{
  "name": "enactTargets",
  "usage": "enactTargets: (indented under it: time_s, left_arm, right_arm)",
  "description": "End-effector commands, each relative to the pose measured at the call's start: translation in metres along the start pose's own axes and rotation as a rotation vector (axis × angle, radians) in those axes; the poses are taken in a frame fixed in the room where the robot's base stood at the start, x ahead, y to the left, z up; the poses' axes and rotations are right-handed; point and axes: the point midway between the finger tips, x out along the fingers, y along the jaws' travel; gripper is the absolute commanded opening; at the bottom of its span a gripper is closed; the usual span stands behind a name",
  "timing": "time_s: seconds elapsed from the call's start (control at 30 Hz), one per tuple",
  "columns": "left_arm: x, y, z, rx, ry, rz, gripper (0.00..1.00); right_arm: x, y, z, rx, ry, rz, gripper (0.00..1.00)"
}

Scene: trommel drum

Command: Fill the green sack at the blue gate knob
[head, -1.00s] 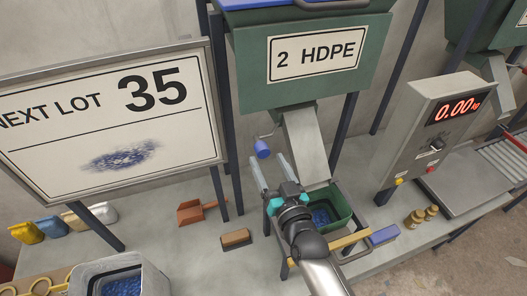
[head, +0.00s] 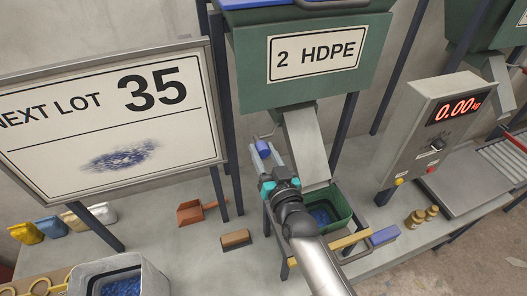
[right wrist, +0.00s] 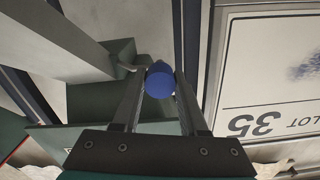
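The blue gate knob (head: 263,149) sits on a crank beside the grey chute (head: 306,145) of the "2 HDPE" hopper. My right gripper (head: 262,146) has reached it, with one finger on each side. In the right wrist view the knob (right wrist: 160,80) lies between the fingertips (right wrist: 162,78); the fingers look open, and contact is unclear. Below the chute mouth, an open green container (head: 343,222), which looks like the green sack, sits in a frame with blue pellets inside. My right forearm hides part of it. My left gripper is not in view.
A scale console (head: 437,125) reads 0.00 kg at the right. A board (head: 110,120) reads "NEXT LOT 35" at the left. A red scoop (head: 190,212), a brush (head: 235,238) and brass weights (head: 415,218) lie on the bench.

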Motion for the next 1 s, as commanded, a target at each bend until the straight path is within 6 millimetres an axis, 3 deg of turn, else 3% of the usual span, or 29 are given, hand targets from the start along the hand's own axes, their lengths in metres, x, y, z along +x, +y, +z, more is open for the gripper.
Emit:
enactTargets:
  time_s: [0.03,0.37,1.0]
  left_arm:
    - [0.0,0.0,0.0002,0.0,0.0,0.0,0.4]
    - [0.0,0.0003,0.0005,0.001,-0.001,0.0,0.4]
    - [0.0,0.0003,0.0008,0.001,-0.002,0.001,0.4]
  right_arm:
    - [-0.0002,0.0001,0.0001,0.0,0.0,0.0,0.36]
    - [-0.0003,0.0002,0.0002,-0.001,0.0,0.0,0.0]
    - [-0.0003,0.0003,0.0003,-0.001,-0.001,0.0,0.0]
